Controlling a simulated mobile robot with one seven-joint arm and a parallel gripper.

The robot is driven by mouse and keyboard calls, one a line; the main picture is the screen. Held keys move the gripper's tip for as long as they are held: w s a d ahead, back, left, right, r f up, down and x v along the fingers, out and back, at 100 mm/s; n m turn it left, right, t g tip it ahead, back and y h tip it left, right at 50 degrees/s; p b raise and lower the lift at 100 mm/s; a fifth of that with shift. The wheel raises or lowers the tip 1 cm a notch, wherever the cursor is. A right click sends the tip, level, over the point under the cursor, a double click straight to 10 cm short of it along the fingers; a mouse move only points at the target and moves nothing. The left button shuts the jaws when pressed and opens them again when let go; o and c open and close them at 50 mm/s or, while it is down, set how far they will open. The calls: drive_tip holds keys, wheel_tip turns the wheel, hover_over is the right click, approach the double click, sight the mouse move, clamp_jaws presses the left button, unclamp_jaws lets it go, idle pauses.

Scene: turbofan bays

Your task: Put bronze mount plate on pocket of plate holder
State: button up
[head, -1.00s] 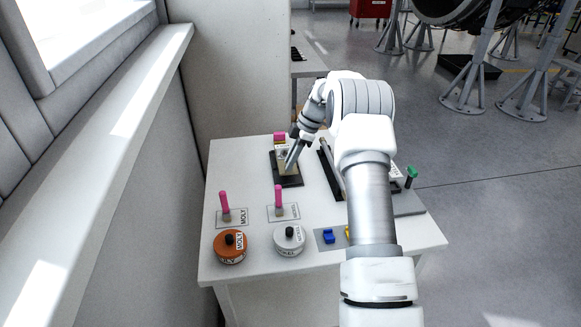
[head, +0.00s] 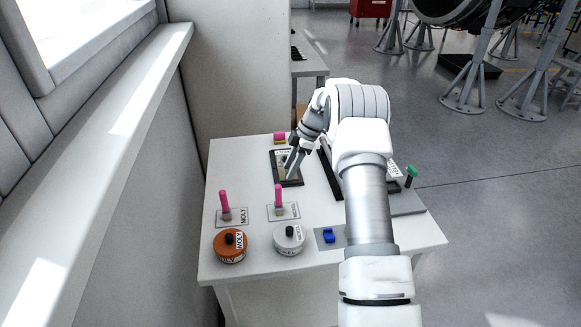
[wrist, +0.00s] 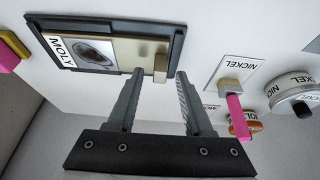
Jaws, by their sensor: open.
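The black plate holder (wrist: 177,40) lies on the white table; it also shows in the head view (head: 298,182), partly behind my gripper. The bronze mount plate (wrist: 125,48) appears to lie flat inside the holder's raised rim, around a dark round feature and beside a MOLY label. A bronze upright tab (wrist: 161,62) stands at its right end. My gripper (wrist: 160,74) is open, with its fingertips apart on either side of the tab's near end. In the head view my gripper (head: 290,163) is over the holder. Contact with the tab cannot be told.
Pink-handled brushes (head: 224,202) (head: 278,200) stand on label cards. An orange MOLY tin (head: 230,246) and a white NICKEL tin (head: 289,239) are at the front. A blue block (head: 328,236) sits on a grey mat. A pink-and-yellow item (head: 279,137) is behind the holder.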

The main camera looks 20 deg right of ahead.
drive_tip(key=w+v, duration=0.1)
drive_tip(key=v, duration=1)
drive_tip(key=s+a+r+m+t+h, duration=0.1)
drive_tip(key=s+a+r+m+h, duration=0.1)
drive_tip(key=s+a+r+m, duration=0.4)
drive_tip(key=s+a+r+m+h, duration=0.1)
drive_tip(key=s+a+r, duration=0.5)
drive_tip(key=s+r, duration=0.5)
drive_tip(key=s+a+f+m+t, duration=0.1)
drive_tip(key=s+m, duration=0.3)
drive_tip(key=s, duration=0.7)
drive_tip(key=s+a+m+t+h+p, duration=0.1)
drive_tip(key=s+a+m+t, duration=0.1)
drive_tip(key=s, duration=0.9)
drive_tip(key=shift+a+f+m+t, duration=0.35)
drive_tip(key=shift+a+m, duration=0.55)
drive_tip(key=shift+m, duration=0.5)
